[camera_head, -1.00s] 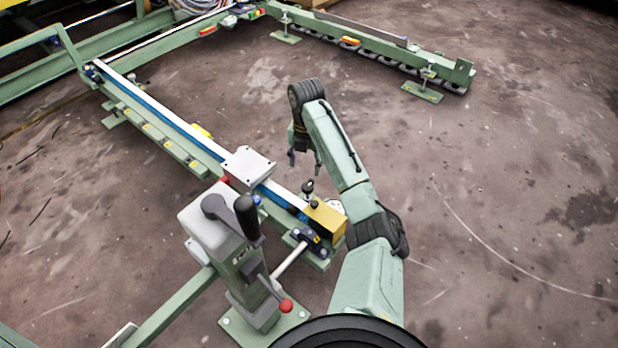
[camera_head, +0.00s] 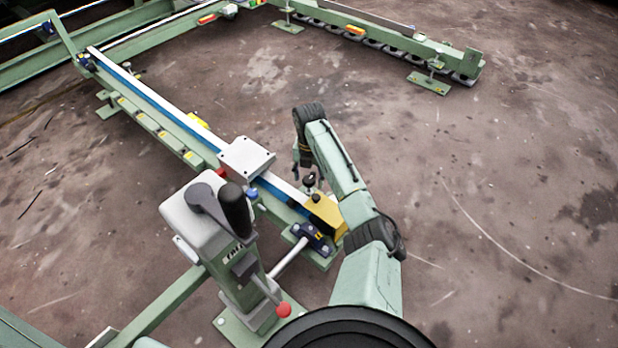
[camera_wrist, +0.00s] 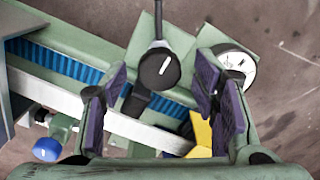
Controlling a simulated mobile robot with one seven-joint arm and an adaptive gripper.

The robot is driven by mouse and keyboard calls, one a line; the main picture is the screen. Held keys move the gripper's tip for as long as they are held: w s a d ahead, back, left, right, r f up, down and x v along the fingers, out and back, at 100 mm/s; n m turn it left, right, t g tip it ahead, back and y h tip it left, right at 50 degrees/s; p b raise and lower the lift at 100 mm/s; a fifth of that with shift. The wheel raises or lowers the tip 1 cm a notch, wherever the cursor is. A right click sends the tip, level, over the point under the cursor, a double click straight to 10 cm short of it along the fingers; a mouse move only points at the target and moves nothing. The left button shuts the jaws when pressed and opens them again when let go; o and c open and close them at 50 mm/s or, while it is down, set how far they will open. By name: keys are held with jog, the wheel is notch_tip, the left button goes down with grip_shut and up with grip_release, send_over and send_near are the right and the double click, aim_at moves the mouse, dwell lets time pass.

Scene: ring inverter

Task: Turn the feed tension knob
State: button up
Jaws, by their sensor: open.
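A black round knob (camera_wrist: 160,68) with a white pointer line stands on a thin stem in the wrist view; I take it as the feed tension knob. In the head view a small black knob (camera_head: 310,180) stands by the near end of the blue-edged rail. My gripper (camera_wrist: 160,82) is open and empty, with its purple-padded fingers on either side of the knob in the picture. I see no contact; the depth between fingers and knob is hard to judge. In the head view my gripper (camera_head: 302,166) hangs just above and left of the knob, partly edge-on.
A white dial (camera_wrist: 236,65) lies close to the right finger. A yellow block (camera_head: 325,215) sits on the rail end. A grey lever post (camera_head: 215,215) with a red ball stands at the front. Open floor (camera_head: 500,190) lies to the right.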

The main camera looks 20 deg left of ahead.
jog(key=shift+f, duration=0.2)
jog(key=c, duration=1.2)
jog(key=shift+o, duration=0.2)
jog(key=shift+r+m+p, duration=0.15)
jog(key=shift+m+p, duration=0.15)
jog(key=shift+p, duration=0.15)
